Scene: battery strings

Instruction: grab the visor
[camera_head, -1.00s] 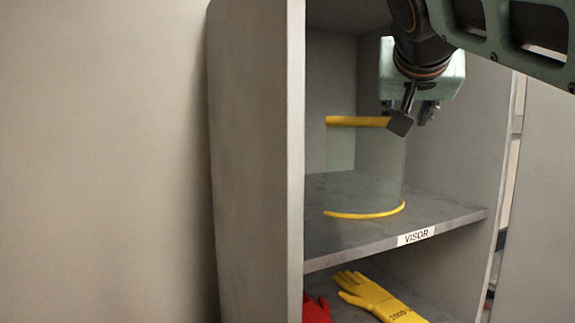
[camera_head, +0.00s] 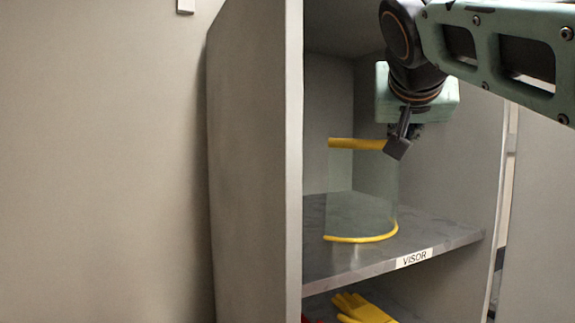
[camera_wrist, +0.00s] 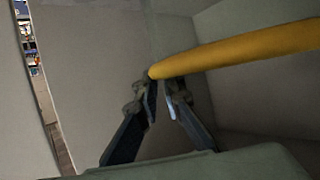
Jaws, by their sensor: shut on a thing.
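The visor is a clear curved shield (camera_head: 364,188) with a yellow top band (camera_head: 350,143) and a yellow lower rim (camera_head: 362,238). It stands upright over the cabinet shelf labelled VISOR. I cannot tell whether its lower rim touches the shelf. My gripper (camera_head: 396,148) reaches down from above and is shut on the right end of the top band. In the wrist view, the end of the yellow band (camera_wrist: 240,52) sits at the fingertips of my gripper (camera_wrist: 161,88).
The shelf board (camera_head: 450,238) carries the VISOR label (camera_head: 414,258) on its front edge. The cabinet's left side panel (camera_head: 250,160) stands close to the visor. Yellow gloves (camera_head: 362,308) lie on the shelf below.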

